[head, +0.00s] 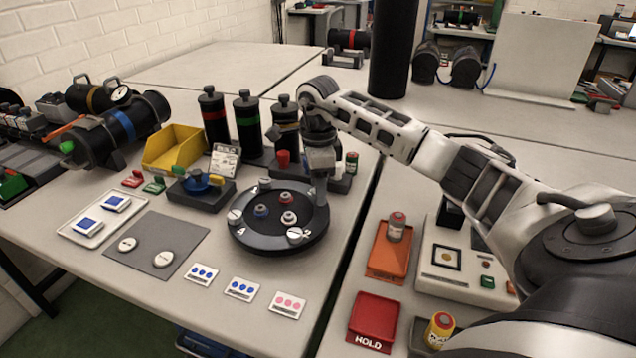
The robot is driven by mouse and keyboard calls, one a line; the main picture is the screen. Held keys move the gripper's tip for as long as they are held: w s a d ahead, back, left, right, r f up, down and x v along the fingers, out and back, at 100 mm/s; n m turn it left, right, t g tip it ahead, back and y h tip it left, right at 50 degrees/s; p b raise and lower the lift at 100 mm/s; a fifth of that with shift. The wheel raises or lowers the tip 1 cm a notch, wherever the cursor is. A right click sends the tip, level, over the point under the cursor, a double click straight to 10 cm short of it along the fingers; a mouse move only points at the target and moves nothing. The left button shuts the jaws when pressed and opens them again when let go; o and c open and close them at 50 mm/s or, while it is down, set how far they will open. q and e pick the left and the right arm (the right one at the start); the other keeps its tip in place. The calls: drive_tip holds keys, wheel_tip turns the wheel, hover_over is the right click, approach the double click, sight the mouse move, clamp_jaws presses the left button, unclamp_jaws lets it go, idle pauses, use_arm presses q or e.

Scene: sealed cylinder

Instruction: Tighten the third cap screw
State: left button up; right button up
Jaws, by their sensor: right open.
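A round black cap (262,236) lies on the near table, with pale screw heads around its rim and several knobs in its middle. Pale screws show at its left (236,216), back (265,184) and front right (295,234). Small white marks are on the rim; I cannot clearly read which screw is the third. My right gripper (321,197) points down over the right edge of the cap, its jaws open. Its fingers hide that part of the rim, and I cannot tell whether they touch a screw. My left gripper is out of view.
Bottles with colored bands (247,130) and a yellow bin (173,149) stand behind the cap. A grey mat (155,245) with two pale discs lies at left. Small cards (242,288) lie in front. A red HOLD tray (373,318) and orange tray (388,255) are right.

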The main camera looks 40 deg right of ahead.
drive_tip(key=c, duration=1)
